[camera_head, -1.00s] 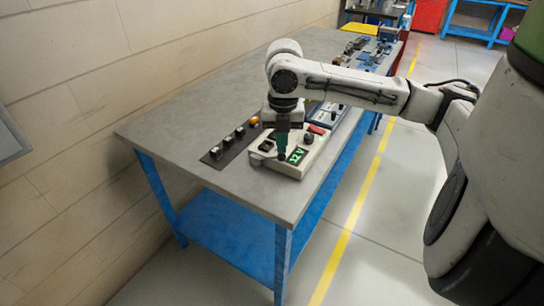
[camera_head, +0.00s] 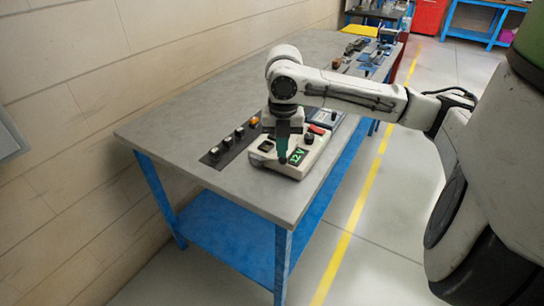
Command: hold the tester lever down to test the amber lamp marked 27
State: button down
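The tester (camera_head: 288,170) is a cream box near the front right edge of the bench, with a green lit display (camera_head: 297,156) reading 12V. My gripper (camera_head: 282,157) points straight down over the tester's front part, left of the display. Its fingers look like one narrow dark shape, and the gap between them is too small to make out. The lever cannot be told apart from the fingers and the dark parts around them. An amber lamp (camera_head: 253,121) sits at the far end of a dark strip (camera_head: 214,157); its number is not readable.
The strip holds several more dark, pale-topped pieces. A red part (camera_head: 317,129) and a dark knob (camera_head: 308,138) are on the tester. A blue-grey case (camera_head: 325,116) stands behind it. Tools lie at the bench's far end. The grey bench top (camera_head: 190,110) is clear at left.

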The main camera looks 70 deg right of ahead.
jog(key=shift+f, duration=0.1)
jog(key=shift+s+f, duration=0.15)
jog(key=shift+f, duration=0.15)
jog(key=shift+f+b, duration=0.1)
jog(key=shift+b, duration=0.2)
dwell(0.3)
jog(key=shift+s+a+f, duration=0.1)
jog(key=shift+s+f, duration=0.05)
jog(key=shift+f, duration=0.2)
dwell(0.3)
